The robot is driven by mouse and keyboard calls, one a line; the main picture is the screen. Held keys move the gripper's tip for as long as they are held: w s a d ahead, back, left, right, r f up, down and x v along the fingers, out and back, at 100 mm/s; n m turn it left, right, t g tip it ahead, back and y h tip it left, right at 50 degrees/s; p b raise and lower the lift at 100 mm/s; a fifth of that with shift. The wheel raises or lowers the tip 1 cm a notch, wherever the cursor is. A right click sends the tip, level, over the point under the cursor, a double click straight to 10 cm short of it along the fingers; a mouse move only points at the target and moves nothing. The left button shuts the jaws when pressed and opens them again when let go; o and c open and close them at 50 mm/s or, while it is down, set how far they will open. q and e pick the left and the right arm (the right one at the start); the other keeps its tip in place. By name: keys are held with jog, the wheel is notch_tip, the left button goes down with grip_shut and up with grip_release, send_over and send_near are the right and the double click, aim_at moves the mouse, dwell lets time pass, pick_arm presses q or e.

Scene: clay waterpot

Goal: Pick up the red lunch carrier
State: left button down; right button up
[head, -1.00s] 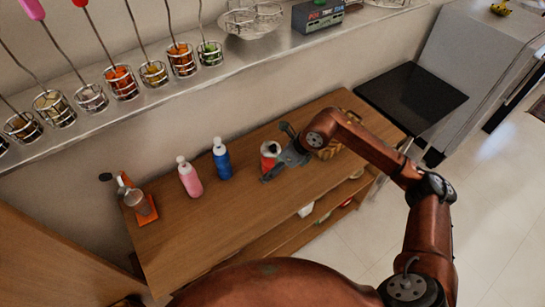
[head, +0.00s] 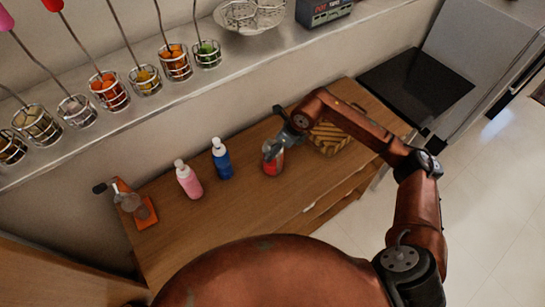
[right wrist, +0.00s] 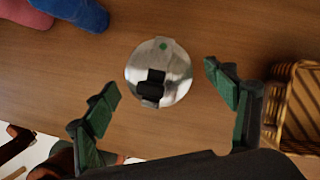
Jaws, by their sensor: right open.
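The red lunch carrier (head: 272,160) stands upright on the wooden table, right of the blue bottle. In the right wrist view its round silver lid with a black handle (right wrist: 158,74) shows from above. My right gripper (head: 280,138) is over the carrier and partly hides it in the head view. In the right wrist view the right gripper (right wrist: 162,82) is open, with its green-padded fingers apart to either side of the lid's lower part. Nothing is held between them. My left gripper is not in view.
A blue bottle (head: 221,160) and a pink bottle (head: 188,180) stand left of the carrier. A wicker basket (head: 330,137) is close on its right. The front of the table is clear.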

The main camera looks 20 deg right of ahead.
jog(key=x, duration=0.2)
jog(key=shift+w+a+f, duration=0.15)
jog(key=shift+f, duration=0.1)
jog(key=shift+w+f, duration=0.1)
jog(key=shift+f, duration=0.15)
jog(key=shift+a, duration=0.1)
jog(key=c, duration=0.8)
jog(key=shift+c, duration=1.4)
jog(key=c, duration=0.8)
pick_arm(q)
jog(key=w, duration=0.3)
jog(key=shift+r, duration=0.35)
pick_arm(e)
jog(key=shift+r, duration=0.1)
grip_shut()
